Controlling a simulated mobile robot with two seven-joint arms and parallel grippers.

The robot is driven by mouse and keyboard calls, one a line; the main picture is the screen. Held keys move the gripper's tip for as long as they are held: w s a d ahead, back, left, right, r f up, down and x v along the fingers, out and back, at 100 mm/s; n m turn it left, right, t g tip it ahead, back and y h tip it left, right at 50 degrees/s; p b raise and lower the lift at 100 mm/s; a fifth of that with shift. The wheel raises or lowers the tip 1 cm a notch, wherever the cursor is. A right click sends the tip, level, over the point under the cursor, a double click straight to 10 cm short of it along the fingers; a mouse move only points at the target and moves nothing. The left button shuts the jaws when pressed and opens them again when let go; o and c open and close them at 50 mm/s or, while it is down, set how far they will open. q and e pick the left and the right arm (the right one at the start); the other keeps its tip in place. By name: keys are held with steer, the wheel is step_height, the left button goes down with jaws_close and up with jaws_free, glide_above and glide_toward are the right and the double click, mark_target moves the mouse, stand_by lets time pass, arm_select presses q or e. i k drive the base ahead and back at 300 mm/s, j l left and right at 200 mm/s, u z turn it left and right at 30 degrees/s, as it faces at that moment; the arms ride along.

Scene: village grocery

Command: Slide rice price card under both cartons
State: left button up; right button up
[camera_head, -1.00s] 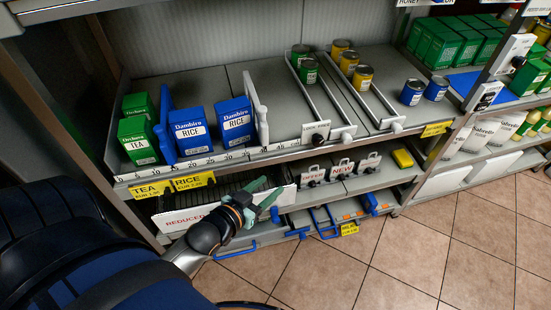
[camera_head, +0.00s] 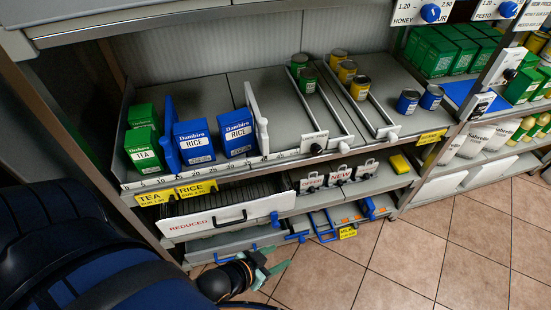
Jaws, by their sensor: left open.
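The yellow rice price card (camera_head: 196,189) sits on the shelf's front edge, right of the yellow tea card (camera_head: 155,197). Two blue rice cartons, the left one (camera_head: 194,142) and the right one (camera_head: 236,133), stand upright side by side on the shelf above it. They are between a blue divider (camera_head: 170,138) and a white divider (camera_head: 256,117). The card's left part is below the left carton's left side. My left gripper (camera_head: 272,266) is open and empty, low in front of the bottom shelf and apart from the card. My right gripper is not in view.
Green tea cartons (camera_head: 145,147) stand left of the blue divider. A white "REDUCED" drawer front (camera_head: 215,221) with a black handle is below the price cards. Cans (camera_head: 360,87) stand in lanes to the right. The tiled floor in front is clear.

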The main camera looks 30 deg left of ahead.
mark_target(211, 187)
steer(key=u, duration=1.15)
